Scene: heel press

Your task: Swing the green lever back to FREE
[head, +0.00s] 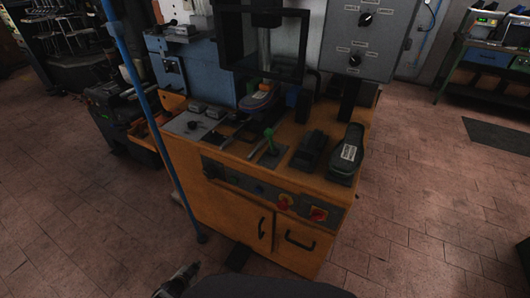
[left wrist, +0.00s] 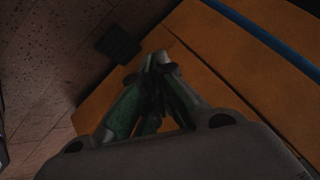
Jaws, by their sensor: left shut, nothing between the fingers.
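The green lever (head: 269,138) stands up from a plate (head: 267,153) on top of the orange wooden press cabinet (head: 225,215). Its knob is at the top, and the lettering around it is too small to read. My left gripper (head: 190,269) is low at the bottom of the head view, in front of the cabinet and well apart from the lever. In the left wrist view its fingers (left wrist: 158,62) meet at the tips, shut and empty, with an orange surface beyond them. The lever does not show in that view. My right gripper is in neither view.
A black pedal-like block (head: 312,149) and a dark shoe-shaped piece (head: 346,155) sit right of the lever. A dark press frame (head: 265,62) rises behind it. A blue pole (head: 150,100) stands left. Floor is clear at right.

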